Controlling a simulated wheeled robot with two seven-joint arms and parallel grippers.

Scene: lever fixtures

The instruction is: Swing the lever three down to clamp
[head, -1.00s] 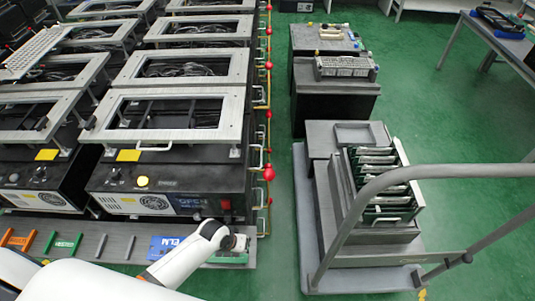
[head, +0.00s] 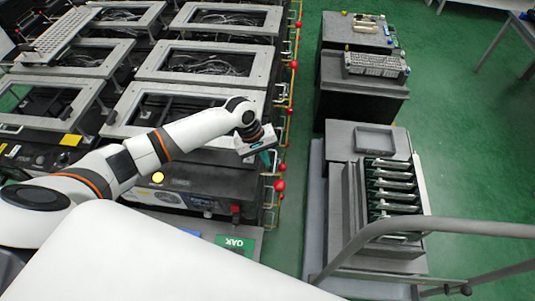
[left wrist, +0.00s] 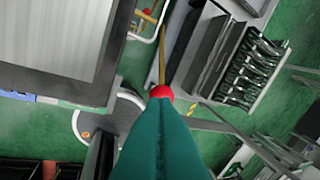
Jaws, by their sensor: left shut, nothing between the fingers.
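Several levers with red ball knobs stand along the right side of the fixture row. In the head view, one knob (head: 280,186) and another just above it (head: 283,168) are nearest my left gripper (head: 267,158). I cannot tell which lever is number three. The left gripper's teal fingers are shut and empty, pointing down beside the fixture edge. In the left wrist view, a red knob (left wrist: 161,92) on a yellow-brown rod (left wrist: 162,55) shows right at the tips of the fingers (left wrist: 160,112). I cannot tell whether they touch. My right gripper is out of view.
Grey fixture frames (head: 205,65) fill the left side, over black boxes. A cart (head: 315,210) with a rack of boards (head: 392,190) stands to the right. Green floor (head: 303,135) lies open between them. Dark boxes (head: 360,100) stand behind the cart.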

